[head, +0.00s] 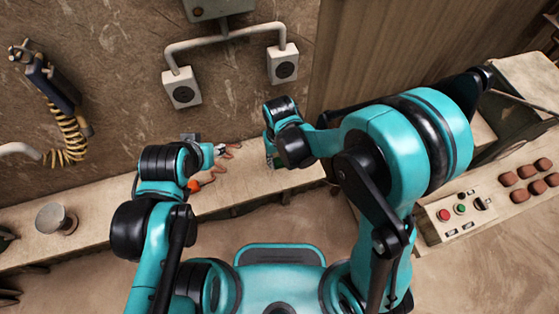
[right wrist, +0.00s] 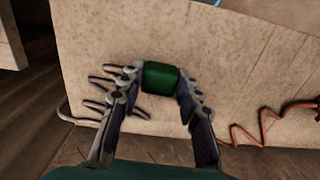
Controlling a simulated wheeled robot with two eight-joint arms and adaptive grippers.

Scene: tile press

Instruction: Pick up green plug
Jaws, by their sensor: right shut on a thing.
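The green plug (right wrist: 160,77) is a dark green block between the fingertips of my right gripper (right wrist: 158,84) in the right wrist view. The fingers press on it from both sides, over the pale shelf surface. In the head view my right gripper (head: 270,160) points down at the shelf below the wall sockets, and the plug is hidden there. My left gripper (head: 218,150) is over the shelf to the left. Its fingers are too small and partly hidden to tell whether they are open.
Two wall sockets (head: 182,94) (head: 284,69) hang from a grey pipe. An orange thing (head: 194,185) lies by my left gripper; an orange cable (right wrist: 270,128) shows in the wrist view. A metal cylinder (head: 56,219) stands on the shelf (head: 105,204). A button panel (head: 458,213) is at right.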

